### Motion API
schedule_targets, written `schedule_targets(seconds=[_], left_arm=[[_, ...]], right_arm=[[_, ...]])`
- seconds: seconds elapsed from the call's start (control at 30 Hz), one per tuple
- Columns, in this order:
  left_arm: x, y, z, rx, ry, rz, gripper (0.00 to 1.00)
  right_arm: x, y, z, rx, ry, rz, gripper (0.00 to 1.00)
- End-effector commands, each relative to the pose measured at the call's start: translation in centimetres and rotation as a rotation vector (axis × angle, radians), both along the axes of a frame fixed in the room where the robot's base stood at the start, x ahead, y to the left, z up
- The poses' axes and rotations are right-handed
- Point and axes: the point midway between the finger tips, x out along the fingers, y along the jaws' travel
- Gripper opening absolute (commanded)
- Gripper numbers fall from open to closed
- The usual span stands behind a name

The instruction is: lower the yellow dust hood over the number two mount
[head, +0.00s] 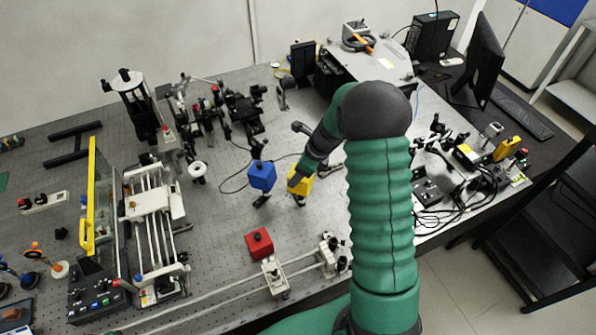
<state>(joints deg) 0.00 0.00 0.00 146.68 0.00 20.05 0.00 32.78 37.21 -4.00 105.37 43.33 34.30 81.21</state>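The yellow dust hood (302,186) is a small box near the middle of the bench, right of a blue hood (262,176). My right gripper (303,174) reaches down to it from above and appears shut on its top; the fingertips are small and partly hidden. A dark mount or post foot (299,202) shows just below the yellow hood. I cannot tell whether the hood is around it or above it. No number can be read on any mount. My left gripper is not in view.
The blue hood stands over a dark post foot. A red hood (259,243) with a black knob sits nearer. A rail with white carriers (275,278) runs along the front. Optics stand behind; a white framed stage (152,205) stands left. Bare bench lies between the red and blue hoods.

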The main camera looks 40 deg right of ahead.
Motion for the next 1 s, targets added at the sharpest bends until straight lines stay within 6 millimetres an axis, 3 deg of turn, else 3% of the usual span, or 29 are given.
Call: schedule_targets(seconds=[0.67, 0.7, 0.87, 1.0], left_arm=[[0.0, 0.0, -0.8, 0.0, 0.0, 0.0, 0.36], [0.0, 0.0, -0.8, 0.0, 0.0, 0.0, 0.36], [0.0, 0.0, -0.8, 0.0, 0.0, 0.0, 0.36], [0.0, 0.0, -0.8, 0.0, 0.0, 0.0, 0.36]], right_arm=[[0.0, 0.0, -1.3, 0.0, 0.0, 0.0, 0.17], [0.0, 0.0, -1.3, 0.0, 0.0, 0.0, 0.61], [0.0, 0.0, -1.3, 0.0, 0.0, 0.0, 0.81], [0.0, 0.0, -1.3, 0.0, 0.0, 0.0, 0.81]])
